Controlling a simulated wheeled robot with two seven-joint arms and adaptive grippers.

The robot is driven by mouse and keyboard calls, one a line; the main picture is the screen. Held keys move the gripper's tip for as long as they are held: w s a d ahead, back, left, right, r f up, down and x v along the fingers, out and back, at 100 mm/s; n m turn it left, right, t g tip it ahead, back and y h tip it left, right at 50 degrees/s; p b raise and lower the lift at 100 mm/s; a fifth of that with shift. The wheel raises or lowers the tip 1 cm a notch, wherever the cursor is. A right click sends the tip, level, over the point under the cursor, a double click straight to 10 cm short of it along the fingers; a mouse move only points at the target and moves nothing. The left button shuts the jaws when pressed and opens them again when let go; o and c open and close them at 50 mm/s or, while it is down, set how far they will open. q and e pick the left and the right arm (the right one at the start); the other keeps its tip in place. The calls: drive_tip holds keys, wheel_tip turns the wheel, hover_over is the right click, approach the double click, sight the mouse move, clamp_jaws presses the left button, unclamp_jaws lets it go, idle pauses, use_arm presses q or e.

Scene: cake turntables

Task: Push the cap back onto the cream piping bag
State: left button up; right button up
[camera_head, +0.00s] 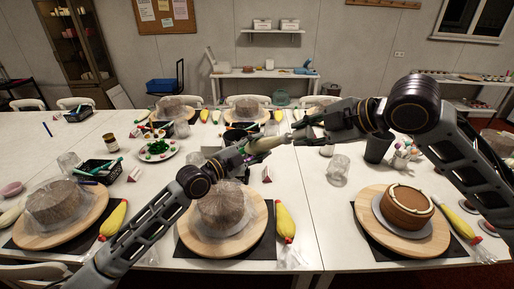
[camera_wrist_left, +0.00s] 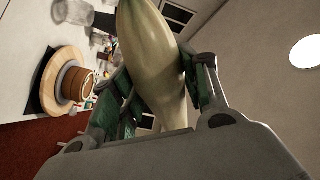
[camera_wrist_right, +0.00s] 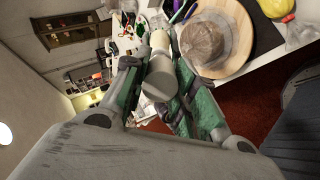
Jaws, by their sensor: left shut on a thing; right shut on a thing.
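The cream piping bag (camera_head: 266,143) is held above the table, its narrow end pointing right. My left gripper (camera_head: 243,152) is shut on it. The bag also fills the middle of the left wrist view (camera_wrist_left: 150,50), between the green-padded fingers. My right gripper (camera_head: 302,133) is shut on a small pale cap (camera_wrist_right: 160,82), seen between its fingers in the right wrist view. In the head view the cap (camera_head: 288,138) is in line with the bag's narrow end. They look very close; I cannot tell whether the cap sits on the tip.
Below are wooden turntables with wrapped brown cakes (camera_head: 222,207), and a chocolate cake (camera_head: 405,207) at right. Yellow piping bags (camera_head: 284,222) lie beside them. A clear glass (camera_head: 338,167) and a dark cup (camera_head: 378,147) stand right of centre. The air around both grippers looks clear.

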sight(298, 136)
drive_tip(key=shift+x, duration=1.6)
idle(2.3)
drive_tip(key=o, duration=1)
drive_tip(key=shift+s+d, duration=0.1)
drive_tip(key=shift+s, duration=0.05)
drive_tip(key=v, duration=1.1)
drive_tip(key=shift+d+r, duration=0.2)
drive_tip(key=shift+r, duration=0.1)
drive_tip(key=shift+s, duration=0.2)
